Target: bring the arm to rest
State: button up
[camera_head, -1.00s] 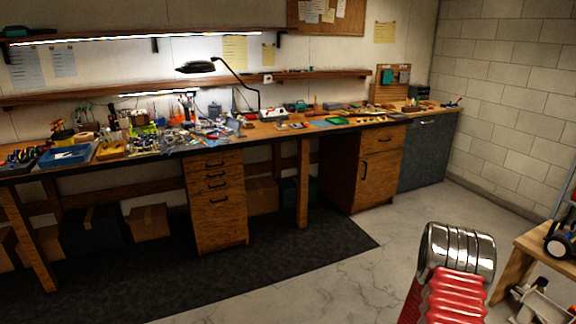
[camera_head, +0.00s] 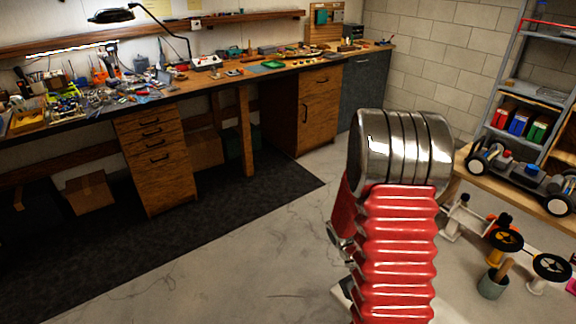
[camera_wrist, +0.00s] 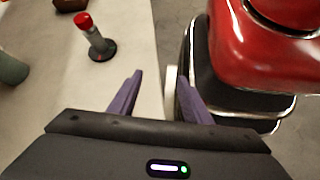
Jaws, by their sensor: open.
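My gripper (camera_wrist: 162,92) shows in the wrist view with its two purple fingers apart and nothing between them. Below and beyond the fingers are a pale surface edge and grey floor. My own red body part with dark and chrome trim fills the right of that view, close to the right finger. In the head view my red ribbed arm with its chrome joint stands up right of centre; the gripper itself is not visible there.
A long workbench (camera_head: 215,82) with cluttered tools runs along the back wall. A wheeled car chassis (camera_head: 522,182) sits on a wooden table at right, near grey shelves (camera_head: 518,85). A red-topped post (camera_wrist: 95,38) stands left of my gripper. The floor (camera_head: 235,255) between is clear.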

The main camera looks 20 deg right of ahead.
jog(key=w+a+r+t, duration=0.4)
jog(key=a+r+t, duration=0.3)
jog(key=a+r, duration=0.4)
jog(key=w+a+r+t+y, duration=0.1)
jog(key=w+a+r+t, duration=0.3)
jog(key=a+r+t, duration=0.4)
jog(key=a+r, duration=0.4)
jog(key=r, duration=0.2)
jog(key=shift+r+n, duration=0.15)
jog(key=shift+n, duration=0.15)
